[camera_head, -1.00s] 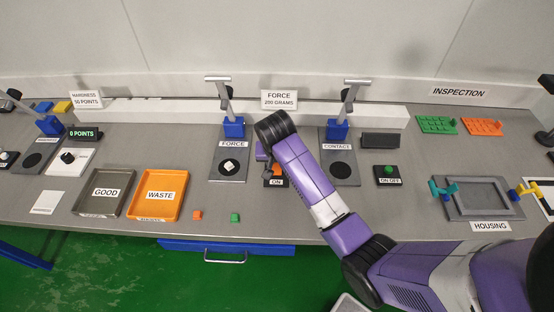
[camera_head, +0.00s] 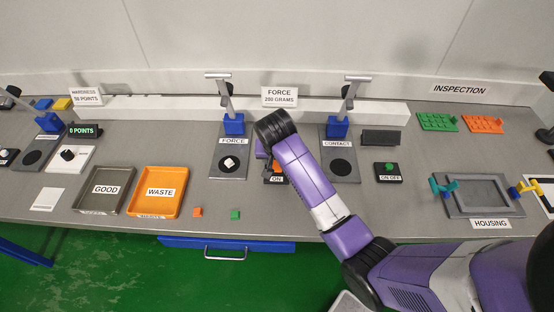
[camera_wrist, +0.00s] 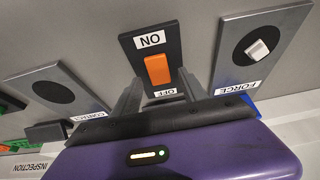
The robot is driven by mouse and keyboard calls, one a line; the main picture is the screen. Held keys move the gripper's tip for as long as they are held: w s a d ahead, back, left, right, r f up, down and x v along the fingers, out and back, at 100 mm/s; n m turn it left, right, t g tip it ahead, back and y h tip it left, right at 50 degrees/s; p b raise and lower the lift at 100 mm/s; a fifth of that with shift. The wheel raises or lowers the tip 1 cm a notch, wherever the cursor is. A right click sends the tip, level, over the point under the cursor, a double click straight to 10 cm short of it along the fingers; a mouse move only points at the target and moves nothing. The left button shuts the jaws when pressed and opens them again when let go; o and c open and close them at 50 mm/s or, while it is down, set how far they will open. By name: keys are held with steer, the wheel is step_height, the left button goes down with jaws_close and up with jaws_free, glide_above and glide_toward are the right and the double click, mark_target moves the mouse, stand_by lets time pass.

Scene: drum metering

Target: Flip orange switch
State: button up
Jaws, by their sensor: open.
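The orange switch (camera_wrist: 157,69) sits on a dark plate (camera_wrist: 149,46) labelled ON at one end and OFF at the other. In the wrist view it appears upside down, between and just beyond my gripper fingers. My gripper (camera_wrist: 150,100) is open and empty, one finger on each side of the plate's OFF end. I cannot tell whether the fingers touch anything. In the head view, a sliver of the orange switch (camera_head: 277,170) shows beside my gripper (camera_head: 268,168), and my arm hides most of it.
The FORCE station (camera_head: 229,166) stands left of the switch and the CONTACT station (camera_head: 341,165) right, each with an upright post behind. The GOOD (camera_head: 82,205) and WASTE (camera_head: 182,203) trays lie further left. Small orange (camera_head: 197,212) and green (camera_head: 235,215) blocks lie near the front edge.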

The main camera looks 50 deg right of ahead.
steer(key=v, duration=0.7)
steer(key=shift+b, duration=0.35)
steer(key=shift+f, duration=0.1)
steer(key=w+d+r+n+t, duration=0.1)
steer(key=w+r+n+t, duration=0.1)
steer(key=w+r+t, duration=0.3)
steer(key=w+a+r+n+t+h, duration=0.1)
steer(key=a+n+t, duration=0.1)
steer(key=a+t, duration=0.25)
steer(key=s+a+n+y+b, duration=0.1)
steer(key=s+a, duration=0.4)
steer(key=s, duration=0.7)
steer(key=s+a+f+n+t+y+b, duration=0.1)
steer(key=s+a+n+y+b, duration=0.1)
steer(key=s+a, duration=0.4)
steer(key=s+a+f+n+t+y+b, duration=0.1)
steer(key=s+a, duration=0.4)
steer(key=s, duration=1.2)
steer(key=shift+s+a+n+y+b, duration=0.35)
steer(key=shift+n+b, duration=0.15)
steer(key=shift+n, duration=0.7)
